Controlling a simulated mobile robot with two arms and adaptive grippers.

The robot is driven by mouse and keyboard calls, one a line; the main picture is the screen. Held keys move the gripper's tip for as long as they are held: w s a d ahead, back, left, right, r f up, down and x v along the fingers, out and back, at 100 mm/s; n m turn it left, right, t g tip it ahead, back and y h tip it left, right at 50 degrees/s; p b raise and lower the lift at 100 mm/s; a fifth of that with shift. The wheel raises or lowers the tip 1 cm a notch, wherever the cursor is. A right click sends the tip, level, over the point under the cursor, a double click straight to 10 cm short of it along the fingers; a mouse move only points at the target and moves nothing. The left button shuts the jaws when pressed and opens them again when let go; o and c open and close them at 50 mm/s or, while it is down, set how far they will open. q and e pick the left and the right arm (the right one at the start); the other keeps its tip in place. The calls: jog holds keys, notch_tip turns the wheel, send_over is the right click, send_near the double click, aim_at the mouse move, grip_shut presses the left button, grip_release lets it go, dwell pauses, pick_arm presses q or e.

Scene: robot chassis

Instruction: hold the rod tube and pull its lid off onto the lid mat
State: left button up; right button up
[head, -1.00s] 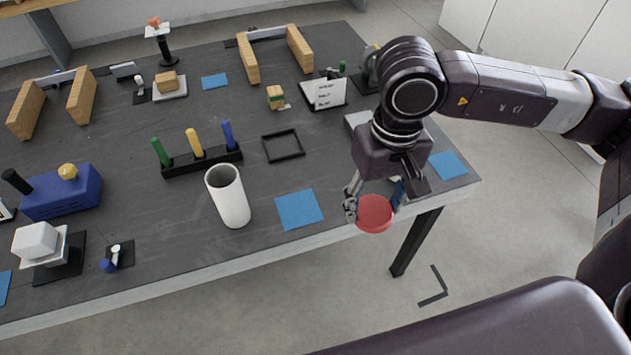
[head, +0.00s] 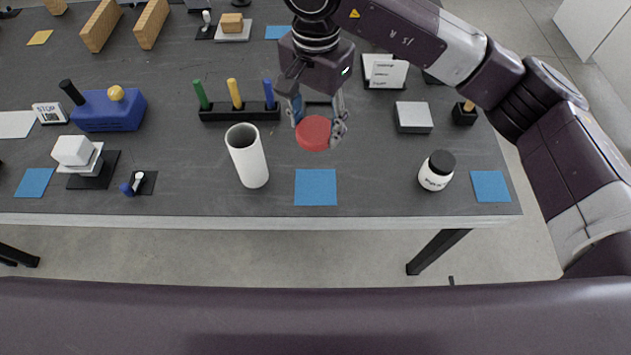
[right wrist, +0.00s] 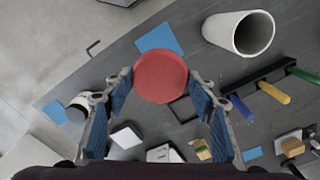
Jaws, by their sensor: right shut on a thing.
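The rod tube (head: 250,165) is a white, open-topped cylinder standing upright on the dark table. It also shows at the top right of the right wrist view (right wrist: 240,36). The lid (head: 313,133) is a red disc, off the tube. My right gripper (head: 318,120) is shut on the lid and holds it in the air, right of the tube. The lid also shows between the fingertips in the right wrist view (right wrist: 161,77). A blue square mat (head: 316,188), likely the lid mat, lies bare just right of the tube. My left gripper is not in view.
A black rack (head: 240,112) with green, yellow and blue rods stands behind the tube. A white jar with a black lid (head: 436,172) and another blue mat (head: 490,187) are to the right. A grey block (head: 413,117) lies behind the jar. The table's front edge is close to the mat.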

jog(key=p, duration=0.3)
send_over(316, 186)
notch_tip(316, 186, down, 15)
jog(key=shift+r, duration=0.15)
notch_tip(316, 186, down, 4)
jog(key=shift+f+p, duration=0.25)
jog(key=shift+p, duration=0.45)
jog(key=shift+f, duration=0.1)
jog(key=shift+f, duration=0.15)
jog(key=o, duration=1.3)
